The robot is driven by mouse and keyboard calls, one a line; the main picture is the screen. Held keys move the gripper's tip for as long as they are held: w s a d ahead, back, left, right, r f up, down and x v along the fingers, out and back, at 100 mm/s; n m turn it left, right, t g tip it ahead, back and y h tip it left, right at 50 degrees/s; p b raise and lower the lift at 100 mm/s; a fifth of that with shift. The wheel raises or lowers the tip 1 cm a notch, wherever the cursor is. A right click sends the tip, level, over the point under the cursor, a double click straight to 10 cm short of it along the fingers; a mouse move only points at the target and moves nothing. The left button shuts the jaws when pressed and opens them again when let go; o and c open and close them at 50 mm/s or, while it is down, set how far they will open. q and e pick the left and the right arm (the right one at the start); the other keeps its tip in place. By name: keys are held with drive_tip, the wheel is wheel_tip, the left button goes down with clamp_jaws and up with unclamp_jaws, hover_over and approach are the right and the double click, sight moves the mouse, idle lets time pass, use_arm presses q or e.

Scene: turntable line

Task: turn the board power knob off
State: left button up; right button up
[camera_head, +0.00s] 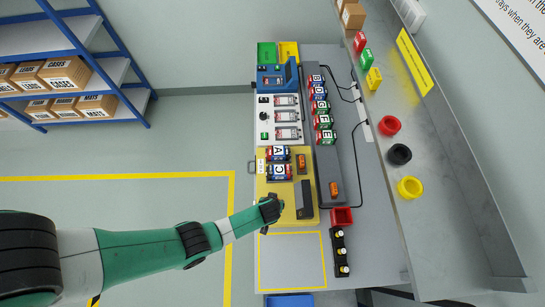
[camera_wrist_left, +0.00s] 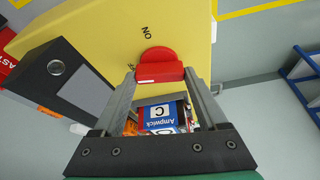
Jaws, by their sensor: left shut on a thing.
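The yellow board (camera_head: 288,211) lies on the grey bench in the head view and fills the upper left of the wrist view (camera_wrist_left: 120,22). Its red power knob (camera_wrist_left: 158,56) sits between my left fingertips in the wrist view, with a pale line on the side facing me. An ON mark is printed beside the knob, and another small mark is partly hidden by a finger. My left gripper (camera_head: 272,209) is shut on the knob at the board's near part; in the head view it hides the knob. My right gripper is not in view.
Boxes lettered A (camera_head: 277,153) and C (camera_head: 279,171) lie on the board, near a dark block (camera_head: 305,199). A white panel (camera_head: 267,129) and a grey strip with several boxes (camera_head: 325,170) adjoin it. A yellow-outlined area (camera_head: 292,262) in front is clear.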

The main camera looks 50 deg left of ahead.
use_arm(q)
drive_tip(key=shift+n+g, duration=0.4)
drive_tip(key=shift+n, duration=0.8)
drive_tip(key=o, duration=1.3)
drive_tip(key=shift+y, duration=0.3)
